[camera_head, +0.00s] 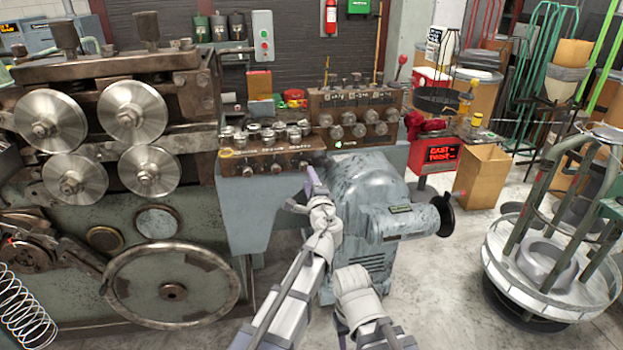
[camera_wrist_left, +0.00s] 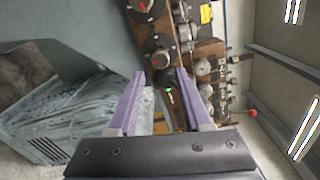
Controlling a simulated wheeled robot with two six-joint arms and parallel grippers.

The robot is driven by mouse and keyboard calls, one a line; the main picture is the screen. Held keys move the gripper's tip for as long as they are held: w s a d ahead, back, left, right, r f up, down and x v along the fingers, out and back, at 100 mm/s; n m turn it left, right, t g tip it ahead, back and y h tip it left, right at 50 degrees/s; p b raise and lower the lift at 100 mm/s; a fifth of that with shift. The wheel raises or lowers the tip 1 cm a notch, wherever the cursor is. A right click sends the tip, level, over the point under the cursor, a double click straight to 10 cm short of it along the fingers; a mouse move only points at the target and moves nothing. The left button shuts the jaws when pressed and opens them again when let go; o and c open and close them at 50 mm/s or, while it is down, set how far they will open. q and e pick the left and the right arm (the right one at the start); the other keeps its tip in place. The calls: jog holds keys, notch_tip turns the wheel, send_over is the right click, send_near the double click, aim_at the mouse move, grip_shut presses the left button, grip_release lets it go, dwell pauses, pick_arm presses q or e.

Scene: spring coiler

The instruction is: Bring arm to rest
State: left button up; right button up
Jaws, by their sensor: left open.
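My left gripper (camera_head: 304,192) is held out in front of the spring coiler, near the lower edge of the brown control panel (camera_head: 272,163). In the left wrist view its two purple fingers (camera_wrist_left: 160,84) are spread apart with nothing between them. The knobs of the panel (camera_wrist_left: 150,58) show past the fingertips, apart from them as far as I can tell. A second arm link of mine shows low in the middle of the head view, but no right gripper can be made out.
The coiler's rollers (camera_head: 134,112) and large handwheel (camera_head: 172,283) stand at left. A grey motor housing (camera_head: 372,205) is close behind my arms. A wire reel stand (camera_head: 552,275) is at right, and a cardboard box (camera_head: 482,176) stands behind it. Open floor lies between motor and stand.

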pick_arm(q)
jog(key=s+a+f+n+g+y, duration=0.35)
jog(key=s+a+f+n, duration=0.2)
jog(key=a, duration=0.35)
jog(key=s+a+f+n+g+h, duration=0.25)
jog(key=s+f+n+g, duration=0.25)
jog(key=s+f, duration=0.25)
jog(key=s+a+f+n+g+h, duration=0.25)
jog(key=s+f+n+g, duration=0.3)
jog(key=s, duration=0.35)
jog(key=s+d+f+n+g+h, duration=0.1)
jog(key=s+d+f+g+h, duration=0.3)
jog(key=s, duration=0.4)
jog(key=s+d+r+m+y+p, duration=0.1)
jog(key=s+d+r+m+p, duration=0.2)
jog(key=d+r+p, duration=0.6)
jog(key=s+d, duration=0.2)
jog(key=shift+s+d+r+m+y, duration=0.15)
jog(key=shift+s+r+m+y, duration=0.15)
jog(key=shift+s+m+y, duration=0.1)
